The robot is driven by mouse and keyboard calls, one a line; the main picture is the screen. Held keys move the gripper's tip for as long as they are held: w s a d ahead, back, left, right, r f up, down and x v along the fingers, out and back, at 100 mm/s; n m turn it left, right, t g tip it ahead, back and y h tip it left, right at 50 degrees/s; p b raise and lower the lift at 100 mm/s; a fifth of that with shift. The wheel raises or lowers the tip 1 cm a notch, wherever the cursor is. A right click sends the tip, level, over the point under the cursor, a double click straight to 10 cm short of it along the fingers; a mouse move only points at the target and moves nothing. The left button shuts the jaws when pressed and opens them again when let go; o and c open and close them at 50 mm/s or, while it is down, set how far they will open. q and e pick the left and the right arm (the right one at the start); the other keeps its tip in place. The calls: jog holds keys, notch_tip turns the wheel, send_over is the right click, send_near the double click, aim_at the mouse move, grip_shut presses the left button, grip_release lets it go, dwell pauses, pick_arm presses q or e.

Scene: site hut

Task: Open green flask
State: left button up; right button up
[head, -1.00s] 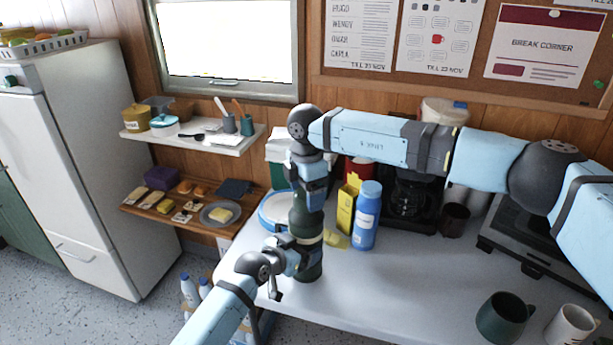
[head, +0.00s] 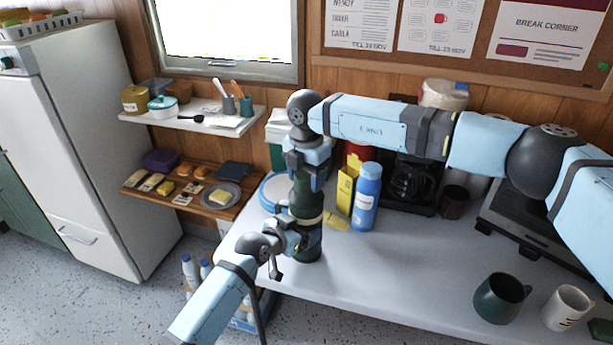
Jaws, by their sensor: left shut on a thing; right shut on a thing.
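The green flask (head: 307,252) stands upright near the table's left edge. It is dark green with a pale band below its upper part. My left gripper (head: 303,237), coming in from the lower left, is shut on the flask's body. My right gripper (head: 310,177) points down from above and is shut on the flask's top. The jaws hide much of the top, so I cannot tell whether the cap is loosened.
A blue bottle (head: 367,197) and a yellow box (head: 345,190) stand just right of the flask. Behind them is a coffee maker (head: 411,182). A green mug (head: 500,299) and a white mug (head: 566,307) stand front right. The table's (head: 400,265) front middle is clear.

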jog(key=n, duration=0.6)
jog(key=shift+n, duration=0.4)
jog(key=n, duration=0.8)
jog(key=shift+n, duration=0.3)
jog(key=n, duration=0.8)
jog(key=shift+n, duration=0.3)
jog(key=n, duration=0.4)
jog(key=shift+r, duration=0.1)
jog(key=n, duration=1)
